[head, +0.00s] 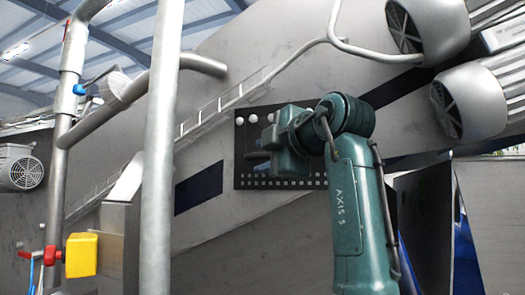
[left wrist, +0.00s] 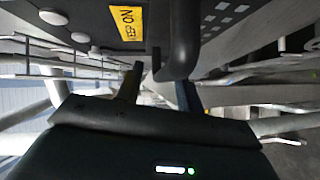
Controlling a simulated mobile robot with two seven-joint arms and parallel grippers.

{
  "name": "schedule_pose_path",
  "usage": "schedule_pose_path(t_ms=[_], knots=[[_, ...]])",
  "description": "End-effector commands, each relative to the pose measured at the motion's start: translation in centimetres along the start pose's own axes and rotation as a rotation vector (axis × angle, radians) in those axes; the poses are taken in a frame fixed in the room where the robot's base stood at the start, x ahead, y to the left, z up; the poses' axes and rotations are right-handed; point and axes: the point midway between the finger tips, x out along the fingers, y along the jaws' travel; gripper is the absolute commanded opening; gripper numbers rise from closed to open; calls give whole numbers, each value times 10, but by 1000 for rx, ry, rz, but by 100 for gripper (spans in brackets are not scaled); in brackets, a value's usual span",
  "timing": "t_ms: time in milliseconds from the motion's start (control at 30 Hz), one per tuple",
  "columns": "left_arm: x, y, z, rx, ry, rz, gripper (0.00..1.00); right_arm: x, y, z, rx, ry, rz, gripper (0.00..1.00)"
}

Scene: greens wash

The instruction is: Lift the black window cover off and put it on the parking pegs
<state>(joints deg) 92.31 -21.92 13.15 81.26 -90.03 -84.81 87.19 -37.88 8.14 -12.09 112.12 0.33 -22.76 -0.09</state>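The black window cover (head: 246,180) is a flat panel on the sloping grey housing in the head view. It has round white knobs along its upper edge and a row of small light squares near its bottom. My green left arm hides its right part. My left gripper (head: 256,160) is in front of the cover. In the left wrist view my left gripper (left wrist: 158,90) has its fingers apart. A thick black handle (left wrist: 180,40) comes down to between the fingertips; I cannot tell whether they touch it. The cover (left wrist: 150,12) there bears a yellow label. I cannot pick out the parking pegs surely.
A grey upright post (head: 163,150) stands in front at left. A pipe with a yellow box (head: 81,254) and red valve is farther left. Motors with fan grilles (head: 470,103) stick out at upper right. A thin cable rail (head: 215,103) runs along the housing.

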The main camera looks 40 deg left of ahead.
Motion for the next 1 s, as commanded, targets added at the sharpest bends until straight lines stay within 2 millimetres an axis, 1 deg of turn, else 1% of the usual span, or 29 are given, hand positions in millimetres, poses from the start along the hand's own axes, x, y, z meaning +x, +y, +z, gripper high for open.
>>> schedule_pose_path(t_ms=[33, 167, 467, 900, 1000], knots=[[5, 1, 0, 0, 2, -1, 37, 0, 0, -1, -1, -1, 0, 36], [12, 0, 0, 1, 0, 0, 37, 2, 1, -4, -4, 3, 1, 36], [14, -1, 0, 0, -1, 0, 37, 3, 1, -6, -5, 7, 1, 36], [14, 0, 0, 0, 0, 0, 1, 2, 1, -5, -6, 7, -1, 36], [14, 0, 0, 0, 0, 0, 0, 1, 1, -5, -7, 6, -1, 36]])
